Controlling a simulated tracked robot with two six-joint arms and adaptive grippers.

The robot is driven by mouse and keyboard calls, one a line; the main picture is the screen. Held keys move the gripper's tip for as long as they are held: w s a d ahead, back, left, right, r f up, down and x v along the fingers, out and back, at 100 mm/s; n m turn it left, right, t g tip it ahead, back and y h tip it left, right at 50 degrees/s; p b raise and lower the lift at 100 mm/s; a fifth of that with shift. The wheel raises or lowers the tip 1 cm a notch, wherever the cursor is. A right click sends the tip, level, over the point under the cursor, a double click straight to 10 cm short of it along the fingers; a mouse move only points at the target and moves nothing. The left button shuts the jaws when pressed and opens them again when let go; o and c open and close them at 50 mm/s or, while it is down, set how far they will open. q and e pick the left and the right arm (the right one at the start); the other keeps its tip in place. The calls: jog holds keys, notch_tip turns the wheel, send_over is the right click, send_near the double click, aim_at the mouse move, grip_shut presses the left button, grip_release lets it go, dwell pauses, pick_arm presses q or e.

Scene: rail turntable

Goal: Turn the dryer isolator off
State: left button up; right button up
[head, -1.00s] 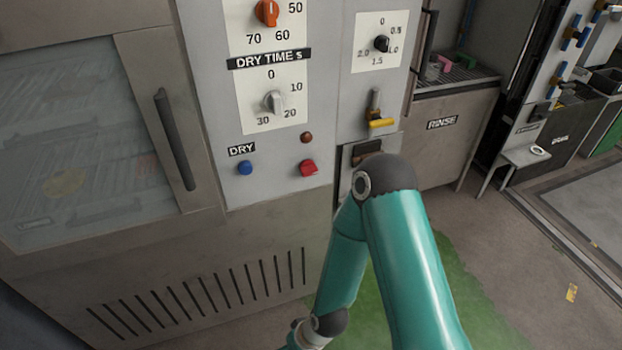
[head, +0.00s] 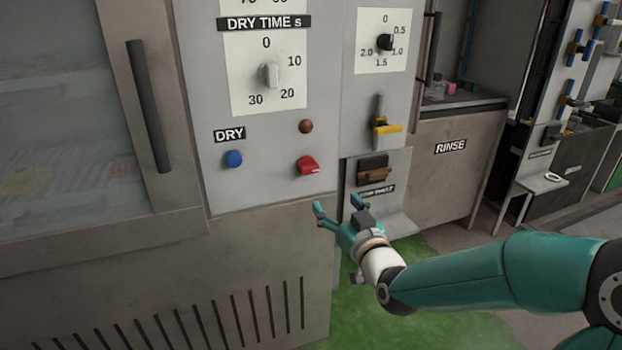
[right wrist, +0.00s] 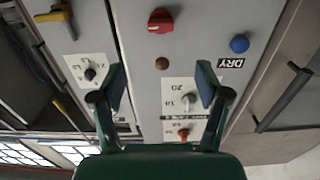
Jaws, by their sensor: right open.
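The red rotary knob (head: 308,166), likely the dryer isolator, sits on the grey dryer panel (head: 265,190), right of the blue button and below a round brown-red lamp (head: 305,126). In the right wrist view the red knob (right wrist: 160,20) is at top centre, beyond the fingertips. My right gripper (head: 338,204) is open and empty, below and a little right of the red knob, apart from it. Its two fingers (right wrist: 162,82) show spread in the right wrist view. My left gripper is not in view.
A blue button (head: 233,159) is under the DRY label. A white dry time dial (head: 269,75) is above. A yellow-handled lever (head: 386,128) and a brown switch in a dark box (head: 374,172) are to the right. The dryer door handle (head: 149,107) is left. Green floor lies below.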

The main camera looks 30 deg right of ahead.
aim_at(311, 172)
jog(key=x, duration=1.5)
jog(key=shift+w, duration=0.3)
jog(key=c, duration=1.2)
